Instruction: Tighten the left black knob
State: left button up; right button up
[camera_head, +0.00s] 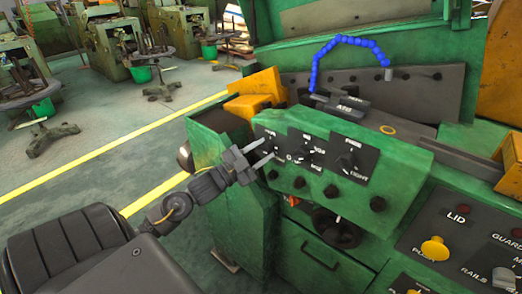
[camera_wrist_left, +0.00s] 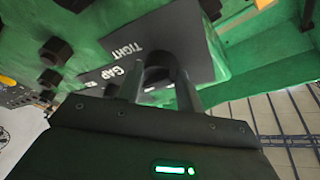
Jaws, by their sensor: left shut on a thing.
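The left black knob (camera_wrist_left: 158,68) sits on a dark label plate reading TIGHT in the left wrist view. My left gripper (camera_wrist_left: 157,82) has one finger on each side of the knob and is shut on it. In the head view, my left gripper (camera_head: 266,152) reaches in from the left to the left end of the green control box (camera_head: 385,165) and largely hides the knob there. The knob's exact turn cannot be told. My right gripper is not in view.
A middle knob (camera_head: 308,147) and a right knob (camera_head: 347,161) sit further along the box. Small black knobs line its lower edge, including one (camera_head: 299,182) below the plates. A large black handwheel (camera_head: 335,228) is beneath. A blue hose (camera_head: 345,42) arches behind. Open floor lies left.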

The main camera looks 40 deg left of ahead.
pick_arm(q)
jog(key=m+g, duration=0.1)
jog(key=m, duration=0.1)
jog(key=m+h+p, duration=0.1)
jog(key=m, duration=0.2)
jog(key=shift+r+g, duration=0.2)
jog(key=shift+g, duration=0.2)
jog(key=shift+m+g, duration=0.6)
jog(key=shift+m, duration=1)
jog(key=o, duration=1)
jog(key=shift+s+a+f, duration=0.15)
jog(key=shift+s+a, duration=0.05)
jog(key=shift+s, duration=0.3)
jog(key=b+v, duration=0.1)
jog(key=v, duration=0.4)
jog(key=b+v, duration=0.1)
jog(key=v, duration=0.3)
jog(key=shift+s+r, duration=0.2)
jog(key=shift+s, duration=0.15)
